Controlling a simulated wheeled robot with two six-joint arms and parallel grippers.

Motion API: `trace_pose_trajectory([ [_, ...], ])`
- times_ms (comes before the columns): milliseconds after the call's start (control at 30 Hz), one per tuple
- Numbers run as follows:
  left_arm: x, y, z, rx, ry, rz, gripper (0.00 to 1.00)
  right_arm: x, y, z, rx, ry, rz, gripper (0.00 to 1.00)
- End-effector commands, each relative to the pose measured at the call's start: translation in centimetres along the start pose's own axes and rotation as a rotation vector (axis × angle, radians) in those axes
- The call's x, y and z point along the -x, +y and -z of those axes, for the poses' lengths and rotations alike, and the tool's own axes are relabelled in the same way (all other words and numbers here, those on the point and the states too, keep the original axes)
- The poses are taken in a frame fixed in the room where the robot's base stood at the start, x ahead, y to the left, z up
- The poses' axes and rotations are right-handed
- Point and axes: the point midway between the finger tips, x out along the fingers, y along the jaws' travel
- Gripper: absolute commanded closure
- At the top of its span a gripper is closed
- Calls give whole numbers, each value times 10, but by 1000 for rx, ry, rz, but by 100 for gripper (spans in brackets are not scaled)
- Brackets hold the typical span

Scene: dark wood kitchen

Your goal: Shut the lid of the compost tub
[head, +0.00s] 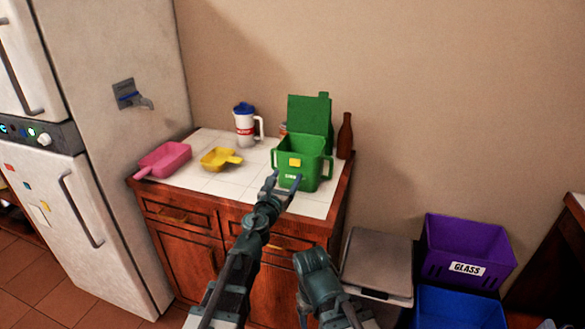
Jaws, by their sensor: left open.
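The green compost tub (297,168) stands on the white tiled counter, near its right end. Its green lid (309,115) is up, standing open at the back of the tub. The tub has a yellow patch and a small label on its front and handles at its sides. My left gripper (284,184) is open and empty, in front of the lower front of the tub in the picture; I cannot tell whether it touches it. Part of my right arm shows lower down, but its gripper does not show.
A brown bottle (345,137) stands right of the tub. A purple GLASS crate (463,236) and a blue crate (458,308) sit at lower right.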

Motion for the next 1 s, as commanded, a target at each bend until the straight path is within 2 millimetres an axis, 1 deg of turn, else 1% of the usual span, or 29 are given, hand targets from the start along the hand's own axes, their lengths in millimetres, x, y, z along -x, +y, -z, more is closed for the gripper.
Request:
trace_pose_trajectory([
  [33,-17,0,0,0,0,0,25,0,0,0,0,0,0,25],
  [100,-32,1,0,0,0,-1,25,0,0,0,0,0,0,25],
  [200,-49,1,0,0,0,-1,25,0,0,0,0,0,0,25],
  [300,-60,1,0,0,0,-1,25,0,0,0,0,0,0,25],
  [433,-65,0,0,1,0,-1,25,0,0,0,0,0,0,25],
  [633,-64,0,0,0,0,-1,25,0,0,0,0,0,0,25],
  [667,-64,0,0,1,0,-1,27,0,0,0,0,0,0,25],
  [700,-64,0,0,1,0,-1,34,0,0,0,0,0,0,25],
  [767,-64,0,0,0,0,-1,45,0,0,0,0,0,0,25],
  [800,-64,0,0,0,0,-1,52,0,0,0,0,0,0,25],
  [867,-64,0,0,0,0,-1,63,0,0,0,0,0,0,25],
  [1000,-64,0,0,0,0,-2,88,0,0,0,0,0,0,25],
])
